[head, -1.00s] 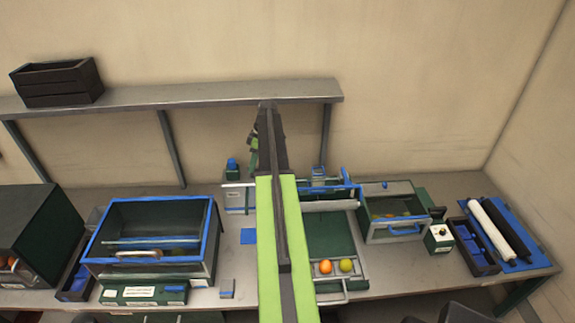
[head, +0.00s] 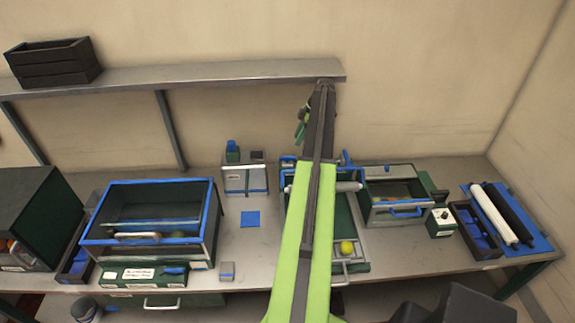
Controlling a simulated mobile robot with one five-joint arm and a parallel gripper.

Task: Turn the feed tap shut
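My arm reaches up the middle of the view, and my gripper (head: 302,124) is at its far end, high over the back of the bench. It is small and partly hidden by my arm, so I cannot tell whether its fingers are open or shut. A small upright blue part (head: 346,158), which may be the feed tap, stands just right of my arm at the back of the green sorting tray (head: 351,268). My gripper is apart from it, above and to its left in the picture. I cannot make out which way it is turned.
A white roller (head: 348,187) crosses the tray, and a yellow-green fruit (head: 347,247) lies on it. A glass-fronted bin (head: 393,212) with a blue handle stands to the right, and a large blue-rimmed tank (head: 150,263) to the left. A shelf (head: 230,75) runs along the wall.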

